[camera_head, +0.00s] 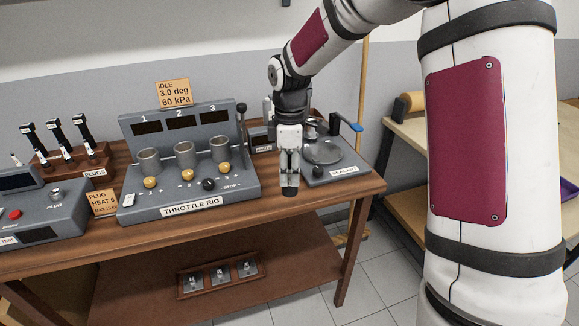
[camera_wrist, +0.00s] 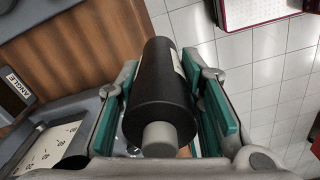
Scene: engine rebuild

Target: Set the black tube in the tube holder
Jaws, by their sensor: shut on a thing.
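The black tube (camera_wrist: 155,100) is between the green pads of my gripper in the wrist view. It has a pale label on its side and a grey nozzle or cap at the near end. My gripper (camera_head: 289,178) is shut on it, in front of the bench's back-right part, with a dark end of the tube (camera_head: 290,191) below the fingers. Just right of it stands the grey station (camera_head: 345,172) marked SEALANT, with a round metal plate and a blue-handled lever. I cannot make out which part is the tube holder; my gripper and wrist may hide it.
The grey THROTTLE RIG (camera_head: 190,205) with several knobs stands left of my gripper. A small dark-screened unit (camera_head: 262,140) is behind it. The wooden bench (camera_head: 330,200) ends to the right. A rack of plugs (camera_head: 75,165) stands far left. A tray (camera_head: 220,275) is on the lower shelf.

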